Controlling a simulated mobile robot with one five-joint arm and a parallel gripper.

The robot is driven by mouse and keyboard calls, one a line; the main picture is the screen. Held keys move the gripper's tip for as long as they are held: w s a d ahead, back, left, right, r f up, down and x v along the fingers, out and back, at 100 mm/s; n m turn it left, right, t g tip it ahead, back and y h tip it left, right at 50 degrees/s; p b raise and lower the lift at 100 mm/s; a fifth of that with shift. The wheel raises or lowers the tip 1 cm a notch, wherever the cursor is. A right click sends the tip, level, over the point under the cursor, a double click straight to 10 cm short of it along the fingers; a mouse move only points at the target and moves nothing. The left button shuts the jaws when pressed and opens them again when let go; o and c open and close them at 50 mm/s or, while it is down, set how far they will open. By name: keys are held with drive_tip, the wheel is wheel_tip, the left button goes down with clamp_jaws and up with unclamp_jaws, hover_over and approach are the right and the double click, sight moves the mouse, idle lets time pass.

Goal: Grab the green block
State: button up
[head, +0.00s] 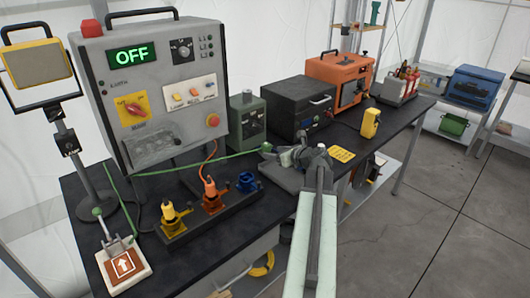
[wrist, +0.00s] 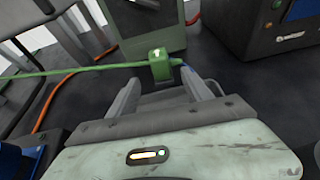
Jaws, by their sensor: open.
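The green block (wrist: 160,66) is a small green piece with a light mark on its front, and a green cable runs from it to the left. In the wrist view it stands just beyond and between the two fingertips of my open gripper (wrist: 165,88). I cannot tell whether the fingers touch it. In the head view the block (head: 266,147) shows small at the end of the green cable, left of my gripper (head: 281,152). My arm reaches over the dark bench from the lower right.
A grey-green box (head: 248,120) stands behind the block, and a black box (head: 298,106) stands to its right. A grey control panel (head: 160,90) reading OFF rises at the left. Yellow, orange and blue connectors sit in a dark rack (head: 212,222) in front. A yellow device (head: 370,123) stands farther right.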

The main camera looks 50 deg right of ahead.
sight(269, 150)
drive_tip(key=b+x, duration=0.1)
drive_tip(key=x, duration=0.2)
drive_tip(key=b+x, duration=0.1)
drive_tip(key=x, duration=0.3)
drive_tip(key=shift+w+d, duration=0.15)
drive_tip(key=shift+d, duration=0.1)
drive_tip(key=shift+r, duration=0.1)
clamp_jaws()
drive_tip(key=shift+r, duration=0.15)
wheel_tip(269, 150, up, 18)
drive_tip(key=p, duration=1.8)
